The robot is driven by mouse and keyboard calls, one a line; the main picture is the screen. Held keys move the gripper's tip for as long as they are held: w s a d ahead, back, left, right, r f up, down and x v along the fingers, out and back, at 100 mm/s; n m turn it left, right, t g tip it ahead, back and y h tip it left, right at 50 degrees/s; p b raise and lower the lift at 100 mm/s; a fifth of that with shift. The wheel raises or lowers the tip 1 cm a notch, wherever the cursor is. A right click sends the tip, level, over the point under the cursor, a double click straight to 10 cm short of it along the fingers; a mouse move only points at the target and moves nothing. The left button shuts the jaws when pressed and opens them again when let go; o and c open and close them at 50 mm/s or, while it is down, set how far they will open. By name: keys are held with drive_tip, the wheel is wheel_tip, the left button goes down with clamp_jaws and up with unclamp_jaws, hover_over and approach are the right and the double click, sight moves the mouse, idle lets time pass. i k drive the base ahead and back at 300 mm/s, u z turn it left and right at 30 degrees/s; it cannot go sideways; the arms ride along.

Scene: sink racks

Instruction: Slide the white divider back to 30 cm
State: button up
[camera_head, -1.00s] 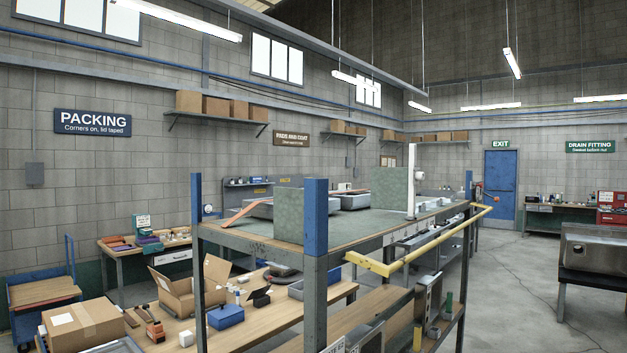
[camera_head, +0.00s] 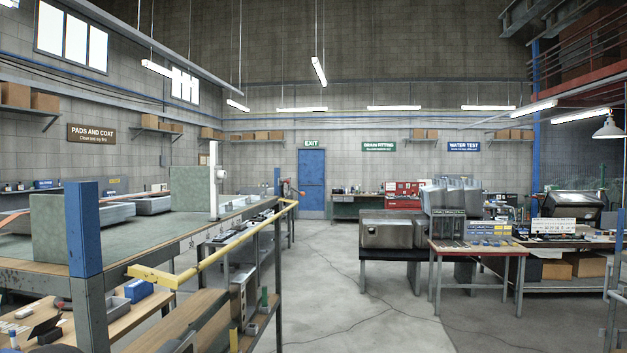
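A tall thin white upright (camera_head: 214,180), which looks like the white divider seen nearly edge-on, stands at the front edge of the rack's top shelf (camera_head: 130,237). A small knob sticks out on its right side. Two grey-green panels also stand on this shelf: a near one (camera_head: 60,229) at the left and a farther one (camera_head: 186,189) just left of the white upright. I cannot read any distance scale on the shelf edge. My gripper is not in view.
A yellow rail (camera_head: 220,248) runs along the rack's front, and a blue-topped post (camera_head: 84,229) stands at its near corner. Open concrete floor lies right of the rack.

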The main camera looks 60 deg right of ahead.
sight(194, 189)
drive_tip(key=z, duration=1.55)
drive_tip(key=i, duration=1)
